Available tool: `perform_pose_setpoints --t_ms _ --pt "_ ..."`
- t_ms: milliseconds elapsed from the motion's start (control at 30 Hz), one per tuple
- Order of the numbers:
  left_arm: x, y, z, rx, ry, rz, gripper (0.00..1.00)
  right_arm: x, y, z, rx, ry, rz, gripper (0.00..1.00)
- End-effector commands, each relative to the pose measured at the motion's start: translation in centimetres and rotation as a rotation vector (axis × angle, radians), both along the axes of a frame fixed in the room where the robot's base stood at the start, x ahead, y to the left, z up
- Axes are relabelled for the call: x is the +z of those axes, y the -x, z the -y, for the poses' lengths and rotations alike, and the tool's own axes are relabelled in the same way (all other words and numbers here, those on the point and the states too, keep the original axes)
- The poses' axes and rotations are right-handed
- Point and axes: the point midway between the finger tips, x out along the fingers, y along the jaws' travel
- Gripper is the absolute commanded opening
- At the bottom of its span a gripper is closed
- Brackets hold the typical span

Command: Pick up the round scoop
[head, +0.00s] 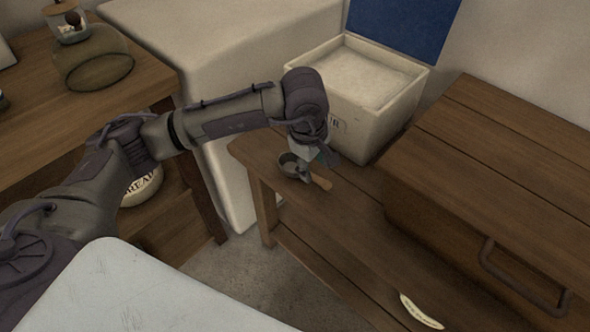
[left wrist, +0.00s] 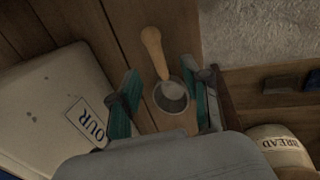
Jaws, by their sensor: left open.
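The round scoop has a grey metal cup (head: 290,163) and a light wooden handle (head: 321,182). It lies on the wooden bench (head: 350,208), near its left end. In the left wrist view the scoop's cup (left wrist: 171,97) is between the spread teal fingers of my left gripper (left wrist: 166,104), and the handle points away past the fingertips. My left gripper (head: 315,155) is open and above the scoop in the head view, hiding part of it. I cannot tell whether a finger touches the cup. My right gripper is in neither view.
A flour bin (head: 375,125) full of white flour, its blue lid raised, stands close behind the scoop. A wooden drawer box (head: 480,200) with a metal handle is on the right. A bread crock (head: 143,187) sits on a lower shelf at left.

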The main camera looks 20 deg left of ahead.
Motion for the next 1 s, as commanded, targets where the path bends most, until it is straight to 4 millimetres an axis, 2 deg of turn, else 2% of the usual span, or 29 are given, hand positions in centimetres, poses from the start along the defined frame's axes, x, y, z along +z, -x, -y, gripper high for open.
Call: perform_pose_setpoints --t_ms 33,267,533,833,867,1000 --pt "-0.7 -0.1 0.1 0.0 0.0 -0.001 0.47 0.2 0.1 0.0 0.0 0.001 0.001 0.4" --pt "-2.4 -0.4 0.2 0.0 0.001 -0.001 0.47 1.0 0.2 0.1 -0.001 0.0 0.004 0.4" --pt "-6.1 -1.3 0.6 0.0 0.002 -0.002 0.47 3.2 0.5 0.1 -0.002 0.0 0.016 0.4" --pt "-6.7 -1.4 0.6 0.0 0.001 0.001 0.47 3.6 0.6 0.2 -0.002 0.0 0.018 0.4" --pt "-6.7 -1.4 0.6 0.0 0.002 0.0 0.46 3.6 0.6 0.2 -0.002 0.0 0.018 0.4" --pt "-6.7 -1.4 0.6 0.0 0.002 0.0 0.23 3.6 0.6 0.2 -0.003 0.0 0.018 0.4"
